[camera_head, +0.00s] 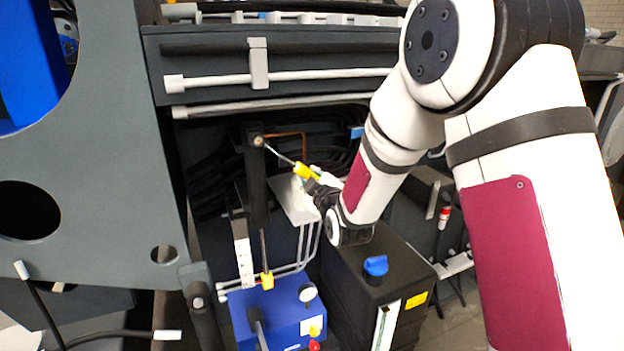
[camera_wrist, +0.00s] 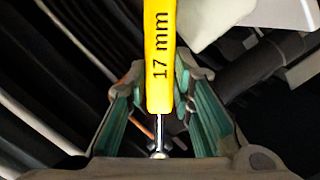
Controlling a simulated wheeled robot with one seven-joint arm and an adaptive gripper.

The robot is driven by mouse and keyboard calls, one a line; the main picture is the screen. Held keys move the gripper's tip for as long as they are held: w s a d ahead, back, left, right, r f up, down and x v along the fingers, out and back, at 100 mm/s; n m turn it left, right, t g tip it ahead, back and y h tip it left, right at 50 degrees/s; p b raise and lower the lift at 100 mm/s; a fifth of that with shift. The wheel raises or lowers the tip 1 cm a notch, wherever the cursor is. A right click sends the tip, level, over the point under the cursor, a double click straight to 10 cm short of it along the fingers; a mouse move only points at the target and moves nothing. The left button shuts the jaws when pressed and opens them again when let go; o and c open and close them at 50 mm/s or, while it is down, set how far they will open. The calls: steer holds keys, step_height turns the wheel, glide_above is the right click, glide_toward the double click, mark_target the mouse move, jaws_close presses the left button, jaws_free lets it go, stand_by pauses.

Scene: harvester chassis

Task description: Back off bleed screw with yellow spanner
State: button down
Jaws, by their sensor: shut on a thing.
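The yellow spanner (camera_head: 303,171) has a yellow handle and a thin metal shank pointing up and left. In the wrist view its handle (camera_wrist: 160,60) reads "17 mm" and runs between the two fingers. My gripper (camera_head: 316,181) is shut on the handle; its green-lined fingers (camera_wrist: 163,85) stand either side of it. The bleed screw (camera_head: 258,141) looks like a small brass-coloured fitting at the top of a black upright cylinder (camera_head: 256,185). The shank's end is at or very near it; I cannot tell whether it is seated. The wrist view does not clearly show the screw.
A second yellow-ended tool or rod (camera_head: 267,281) stands below, by a blue block (camera_head: 275,318) with a gauge. A black tank with a blue cap (camera_head: 375,265) is under my arm. A grey chassis plate (camera_head: 110,130) closes off the left. Hoses and pipes crowd behind.

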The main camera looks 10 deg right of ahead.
steer(key=shift+r, duration=0.15)
steer(key=shift+w+d+r+n+p, duration=0.2)
steer(key=shift+d+r+n, duration=0.25)
steer(key=shift+r+n, duration=0.2)
steer(key=shift+w+d+r+n+p, duration=0.1)
steer(key=shift+d+r+n+p, duration=0.05)
steer(key=shift+d+r+n, duration=0.45)
steer(key=shift+a, duration=0.15)
steer(key=shift+r, duration=0.1)
steer(key=shift+w+d+r+n+t+p, duration=0.15)
steer(key=shift+d+r+n+p, duration=0.15)
steer(key=shift+r+n, duration=0.4)
steer(key=shift+d+r+n+t+p, duration=0.2)
steer(key=shift+r+n, duration=0.25)
steer(key=shift+r, duration=0.45)
steer(key=shift+d+r+n+p, duration=0.2)
steer(key=shift+r+n+p, duration=0.25)
steer(key=shift+r+n, duration=0.6)
